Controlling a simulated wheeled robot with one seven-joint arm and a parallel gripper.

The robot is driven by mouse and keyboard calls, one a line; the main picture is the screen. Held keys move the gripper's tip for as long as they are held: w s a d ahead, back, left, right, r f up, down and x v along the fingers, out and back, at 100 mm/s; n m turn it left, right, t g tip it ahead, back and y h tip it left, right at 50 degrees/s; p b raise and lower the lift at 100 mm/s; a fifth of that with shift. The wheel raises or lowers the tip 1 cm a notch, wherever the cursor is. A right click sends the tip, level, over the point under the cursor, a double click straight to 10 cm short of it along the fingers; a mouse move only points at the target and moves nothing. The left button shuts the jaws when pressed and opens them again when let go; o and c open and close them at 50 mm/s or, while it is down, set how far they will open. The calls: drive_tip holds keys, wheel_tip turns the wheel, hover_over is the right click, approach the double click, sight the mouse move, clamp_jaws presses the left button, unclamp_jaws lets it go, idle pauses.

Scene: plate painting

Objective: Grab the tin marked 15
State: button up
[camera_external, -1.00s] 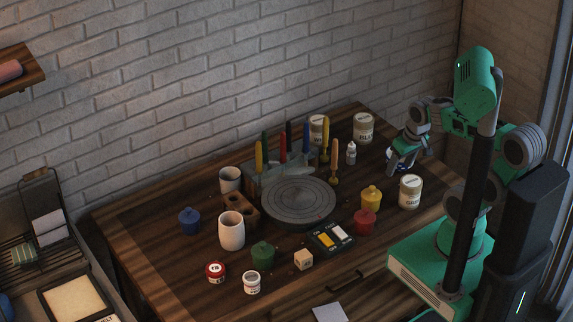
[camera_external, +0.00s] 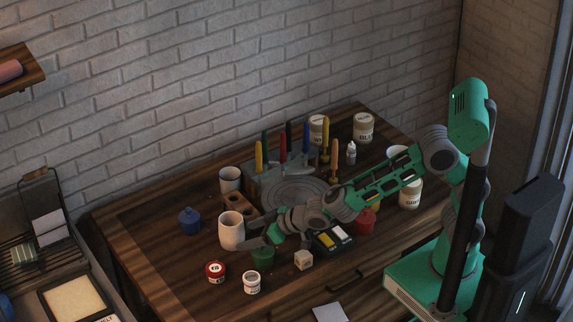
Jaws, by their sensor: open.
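The tin marked 15 (camera_external: 215,272) is small and red with a white label on its lid. It stands on the wooden table near the front left. My gripper (camera_external: 250,236) is open and empty, above the table up and to the right of the tin, apart from it. The gripper is close to the white cup and over the green pot (camera_external: 262,257), which it partly hides.
A white cup (camera_external: 231,232) and a blue pot (camera_external: 189,222) stand behind the tin. The table's left front is clear.

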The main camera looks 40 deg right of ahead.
drive_tip(key=n+y, duration=0.2)
approach(214, 268)
drive_tip(key=shift+x, duration=1.05)
drive_tip(key=x, duration=0.8)
drive_tip(key=shift+s+d+f, duration=0.1)
drive_tip(key=shift+d+f, duration=0.05)
drive_tip(key=shift+c, duration=0.6)
drive_tip(key=c, duration=1.4)
drive_tip(key=shift+c, duration=0.3)
drive_tip(key=shift+r, duration=0.2)
